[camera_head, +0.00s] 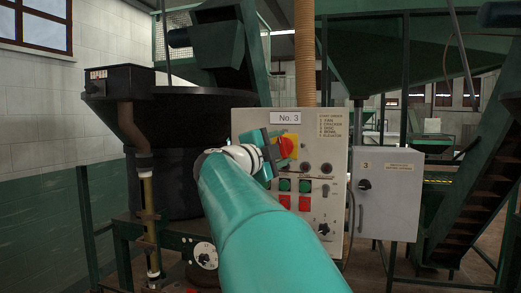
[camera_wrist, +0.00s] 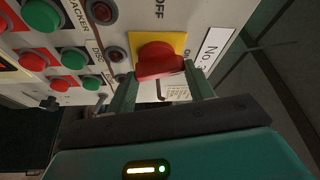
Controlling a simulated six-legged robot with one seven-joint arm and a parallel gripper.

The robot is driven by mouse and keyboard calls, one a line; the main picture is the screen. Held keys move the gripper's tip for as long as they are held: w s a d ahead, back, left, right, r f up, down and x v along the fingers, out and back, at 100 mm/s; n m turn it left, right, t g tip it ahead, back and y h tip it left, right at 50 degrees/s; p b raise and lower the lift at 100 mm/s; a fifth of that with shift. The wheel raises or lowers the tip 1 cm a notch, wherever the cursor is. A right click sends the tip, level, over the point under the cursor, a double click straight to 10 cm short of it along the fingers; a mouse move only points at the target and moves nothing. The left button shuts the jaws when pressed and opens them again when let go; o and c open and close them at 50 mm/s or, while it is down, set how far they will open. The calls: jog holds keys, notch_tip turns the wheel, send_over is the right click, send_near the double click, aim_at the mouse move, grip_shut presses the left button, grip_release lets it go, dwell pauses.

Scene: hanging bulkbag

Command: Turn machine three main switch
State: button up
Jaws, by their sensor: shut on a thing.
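The main switch is a red rotary knob (camera_head: 287,147) on a yellow square plate, on the beige panel (camera_head: 330,215) labelled "No. 3". In the wrist view the red knob (camera_wrist: 160,62) is between the two fingers of my gripper (camera_wrist: 163,84), with the yellow plate (camera_wrist: 178,40) behind it. My gripper (camera_head: 272,150) is shut on the knob. In the head view my arm and gripper hide the left part of the plate and panel. The "No. 3" label (camera_wrist: 213,48) also shows beside the plate in the wrist view.
Several green and red push buttons (camera_head: 284,185) and dark knobs sit below the switch. A grey box (camera_head: 388,195) marked 3, with a black knob, is to the right. A large black tub (camera_head: 180,150) stands left, and green stairs (camera_head: 480,160) at far right.

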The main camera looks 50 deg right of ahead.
jog(key=shift+m+y, duration=0.6)
jog(key=shift+m, duration=1)
jog(key=o, duration=0.7)
jog(key=a, duration=1.3)
jog(key=shift+a, duration=0.4)
jog(key=shift+s+r, duration=0.1)
